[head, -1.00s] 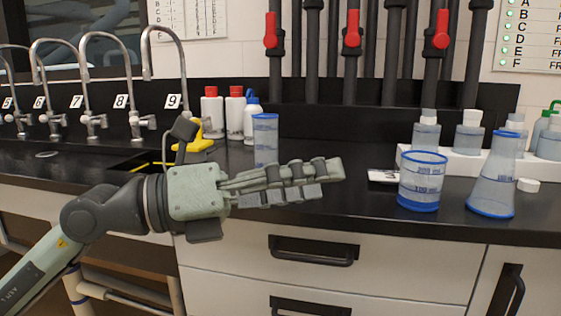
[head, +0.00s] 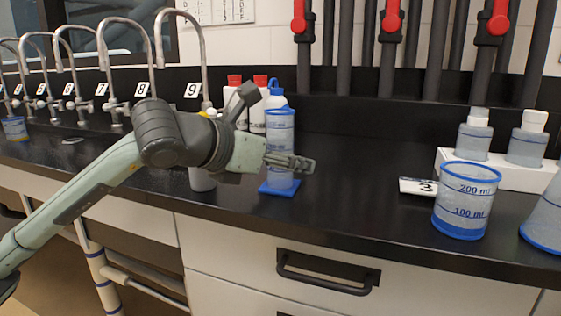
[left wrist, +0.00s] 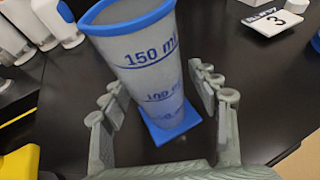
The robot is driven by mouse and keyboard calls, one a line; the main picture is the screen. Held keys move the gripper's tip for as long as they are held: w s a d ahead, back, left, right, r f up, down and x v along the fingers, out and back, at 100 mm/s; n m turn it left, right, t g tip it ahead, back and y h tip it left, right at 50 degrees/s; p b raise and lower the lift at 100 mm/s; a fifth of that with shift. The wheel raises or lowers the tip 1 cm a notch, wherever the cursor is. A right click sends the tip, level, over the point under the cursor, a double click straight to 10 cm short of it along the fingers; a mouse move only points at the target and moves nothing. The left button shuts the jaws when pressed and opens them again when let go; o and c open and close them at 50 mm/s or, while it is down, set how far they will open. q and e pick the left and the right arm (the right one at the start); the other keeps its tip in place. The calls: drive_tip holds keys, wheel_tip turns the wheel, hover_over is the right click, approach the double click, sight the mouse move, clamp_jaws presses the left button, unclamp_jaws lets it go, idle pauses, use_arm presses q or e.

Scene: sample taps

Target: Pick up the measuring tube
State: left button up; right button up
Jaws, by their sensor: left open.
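The measuring tube (head: 281,128) is a tall translucent cylinder with a blue rim and a square blue base. My left gripper (head: 306,165) is open at the tube's lower half. One finger is on each side of the tube in the left wrist view (left wrist: 160,84), with gaps visible. In the head view the fingers hide part of the tube. My right gripper is not in view.
A 200 ml beaker (head: 465,202) and a flask (head: 546,222) stand at the right. A small card numbered 3 (head: 418,187) lies near the beaker. Red-capped bottles (head: 234,95) stand behind the tube. Numbered taps (head: 160,50) line the left.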

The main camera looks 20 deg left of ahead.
use_arm(q)
drive_tip(key=shift+x, duration=1.1)
drive_tip(key=c, duration=1.3)
